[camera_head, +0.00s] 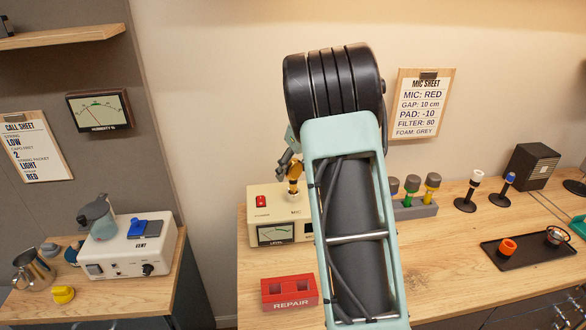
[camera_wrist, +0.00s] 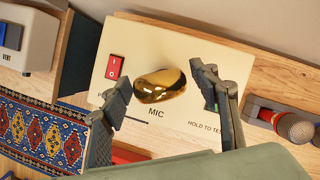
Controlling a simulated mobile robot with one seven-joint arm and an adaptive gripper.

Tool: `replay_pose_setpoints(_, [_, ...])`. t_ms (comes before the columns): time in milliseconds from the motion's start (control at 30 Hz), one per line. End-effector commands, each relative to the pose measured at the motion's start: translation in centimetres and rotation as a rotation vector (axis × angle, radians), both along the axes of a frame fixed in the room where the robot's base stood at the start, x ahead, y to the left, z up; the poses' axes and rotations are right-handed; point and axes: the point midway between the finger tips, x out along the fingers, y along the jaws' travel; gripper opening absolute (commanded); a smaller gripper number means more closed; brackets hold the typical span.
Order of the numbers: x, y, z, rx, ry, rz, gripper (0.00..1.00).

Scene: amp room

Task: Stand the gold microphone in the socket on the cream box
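The gold microphone (camera_head: 294,174) stands about upright on top of the cream box (camera_head: 268,212), which has a red switch, a level meter and a MIC label. In the wrist view I look down on the shiny gold head of the microphone (camera_wrist: 160,84) above the cream box (camera_wrist: 150,45). My gripper (camera_wrist: 158,92) has one dark finger on each side of the head, with small gaps visible, so it looks open around it. The socket and the microphone's foot are hidden under the head. In the head view my arm hides the box's right side and most of the gripper.
A red REPAIR block (camera_head: 289,292) stands in front of the box. A grey rack (camera_head: 414,210) with several microphones is to the right; a red microphone (camera_wrist: 290,126) shows in the wrist view. A black tray (camera_head: 525,258) lies further right. A VENT box (camera_head: 130,248) stands on the left desk.

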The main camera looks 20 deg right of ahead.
Motion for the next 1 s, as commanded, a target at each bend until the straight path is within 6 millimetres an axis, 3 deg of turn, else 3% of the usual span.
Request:
replay_pose_setpoints(300, [0.0, 0.0, 0.0, 0.001, 0.000, 0.000, 0.63])
replay_pose_setpoints(433, [-0.3, -0.1, 0.9, 0.000, -0.002, 0.001, 0.63])
replay_pose_setpoints(800, [-2.9, -1.0, 7.7, 0.000, -0.003, 0.001, 0.63])
replay_pose_setpoints(1000, [-4.0, -1.3, 10.4, 0.001, -0.002, 0.000, 0.63])
